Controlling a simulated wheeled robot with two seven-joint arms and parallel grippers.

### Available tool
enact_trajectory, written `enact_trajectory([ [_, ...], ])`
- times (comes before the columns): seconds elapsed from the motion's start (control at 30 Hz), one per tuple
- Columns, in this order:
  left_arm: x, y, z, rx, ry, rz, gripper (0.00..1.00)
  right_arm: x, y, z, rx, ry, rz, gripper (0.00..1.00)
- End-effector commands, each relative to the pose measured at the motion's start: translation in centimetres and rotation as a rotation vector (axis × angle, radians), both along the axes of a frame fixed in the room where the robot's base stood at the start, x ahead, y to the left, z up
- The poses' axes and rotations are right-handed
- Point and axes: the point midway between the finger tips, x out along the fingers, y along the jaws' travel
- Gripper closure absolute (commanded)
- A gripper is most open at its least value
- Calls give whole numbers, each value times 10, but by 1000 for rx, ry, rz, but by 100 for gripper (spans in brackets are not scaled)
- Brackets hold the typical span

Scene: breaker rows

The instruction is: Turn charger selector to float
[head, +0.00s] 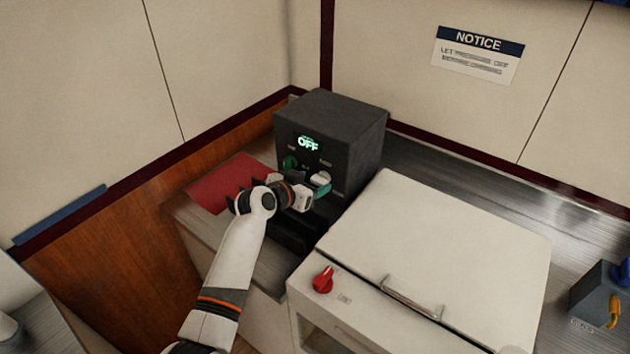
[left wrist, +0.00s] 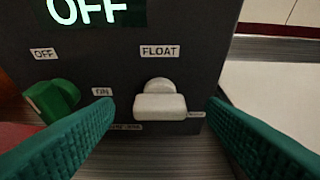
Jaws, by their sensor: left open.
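The charger is a dark box (head: 340,120) on the counter, with a lit display (head: 308,143) reading OFF. Its front has a green knob (head: 290,162) at left and a white selector knob (head: 320,178) at right. In the left wrist view the white selector knob (left wrist: 160,105) sits below a FLOAT label (left wrist: 160,51); the green knob (left wrist: 52,98) is between OFF and ON labels. My left gripper (head: 316,187) is at the charger front, its teal fingers open on either side of the white knob, with visible gaps. I cannot tell which mark the knob points to. My right gripper is out of view.
A white lidded appliance (head: 430,235) with a red knob (head: 323,279) and a handle stands right of the charger. A red sheet (head: 222,185) lies to the left. A grey box (head: 597,290) is at far right. Walls close off the back.

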Motion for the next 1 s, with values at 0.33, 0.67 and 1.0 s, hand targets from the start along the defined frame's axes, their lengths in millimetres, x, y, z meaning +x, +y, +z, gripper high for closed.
enact_trajectory([
  [0.33, 16, -11, -9, 0, 1, 1, 35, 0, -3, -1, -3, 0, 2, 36],
  [0.67, 17, -12, -9, 0, 0, 1, 44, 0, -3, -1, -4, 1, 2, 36],
  [1.0, 17, -11, -9, -2, 3, 2, 79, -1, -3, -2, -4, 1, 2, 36],
])
